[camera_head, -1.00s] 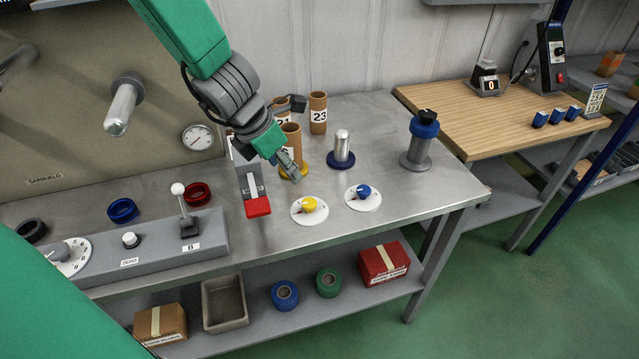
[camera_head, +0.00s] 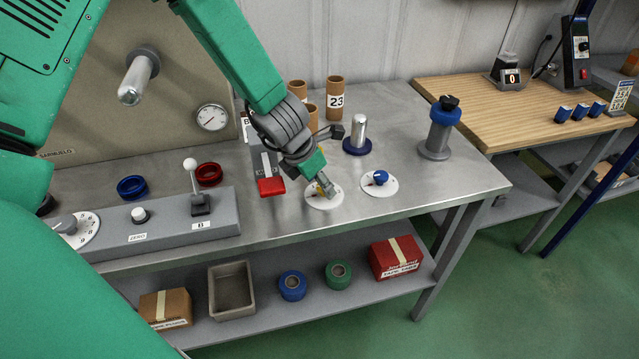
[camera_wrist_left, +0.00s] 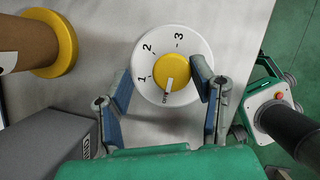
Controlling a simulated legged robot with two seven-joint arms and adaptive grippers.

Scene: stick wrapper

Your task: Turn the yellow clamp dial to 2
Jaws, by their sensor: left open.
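The yellow clamp dial (camera_wrist_left: 172,69) sits on a white disc (camera_wrist_left: 192,38) marked 1, 2 and 3, with a fourth mark near the bottom. In the left wrist view its white pointer line points down toward that bottom mark, away from the 2. My left gripper (camera_wrist_left: 160,90) is open, with one finger on each side of the dial; I cannot tell whether they touch it. In the head view my left gripper (camera_head: 328,192) hangs over the white disc and mostly hides the yellow dial.
A blue dial (camera_head: 381,177) on a white disc is just right of the gripper. A red-tipped lever (camera_head: 271,186) is close on the left. Cardboard tubes (camera_head: 335,97) and a metal post (camera_head: 358,131) stand behind.

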